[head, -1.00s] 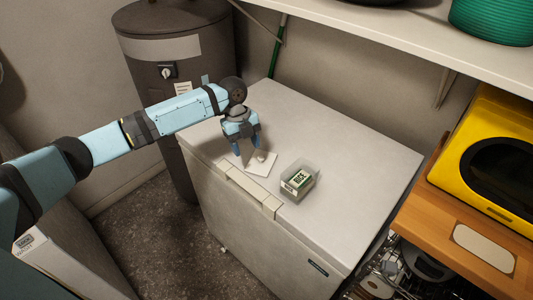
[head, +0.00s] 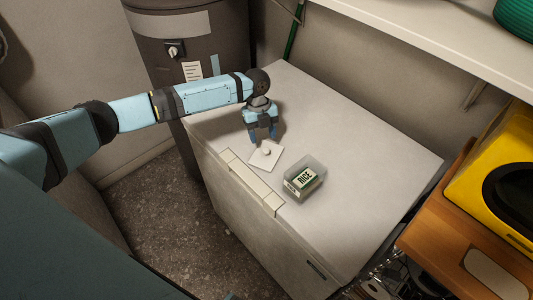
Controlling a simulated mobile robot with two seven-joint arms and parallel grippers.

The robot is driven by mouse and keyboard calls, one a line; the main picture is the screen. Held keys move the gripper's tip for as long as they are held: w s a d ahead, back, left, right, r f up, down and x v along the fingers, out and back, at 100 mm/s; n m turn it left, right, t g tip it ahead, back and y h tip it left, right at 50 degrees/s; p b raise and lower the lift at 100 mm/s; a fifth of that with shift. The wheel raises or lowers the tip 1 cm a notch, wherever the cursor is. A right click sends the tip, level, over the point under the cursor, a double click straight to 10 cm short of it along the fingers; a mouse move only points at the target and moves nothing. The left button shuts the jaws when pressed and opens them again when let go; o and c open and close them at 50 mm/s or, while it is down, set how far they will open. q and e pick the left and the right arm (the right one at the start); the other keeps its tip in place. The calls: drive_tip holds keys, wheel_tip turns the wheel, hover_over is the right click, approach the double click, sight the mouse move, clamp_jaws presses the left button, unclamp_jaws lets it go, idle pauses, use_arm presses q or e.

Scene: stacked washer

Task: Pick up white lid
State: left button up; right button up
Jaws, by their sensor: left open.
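The white lid (head: 263,161) is a flat square with a small round knob on top. It lies on the white chest freezer top (head: 345,140), left of the clear rice container (head: 304,178). My left gripper (head: 264,138) is open, its fingers pointing down just behind the lid's knob. Nothing shows between its fingers. I cannot tell whether the fingertips touch the lid. My right gripper is not in view.
A dark cylindrical tank (head: 185,50) stands behind my left arm. A white shelf (head: 430,40) overhangs the back right. A wooden counter (head: 430,229) with a yellow appliance (head: 497,170) stands at right. The freezer's right half is clear.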

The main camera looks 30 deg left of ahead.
sight(266, 150)
use_arm(q)
drive_tip(key=shift+s+d+f, duration=0.15)
drive_tip(key=shift+d+f, duration=0.1)
drive_tip(key=shift+f, duration=0.1)
drive_tip(key=x, duration=0.1)
drive_tip(key=p+x, duration=0.1)
drive_tip(key=x, duration=0.1)
drive_tip(key=shift+d+f, duration=0.2)
drive_tip(key=shift+d, duration=0.15)
drive_tip(key=shift+f, duration=0.4)
drive_tip(key=shift+c, duration=0.2)
drive_tip(key=c, duration=1)
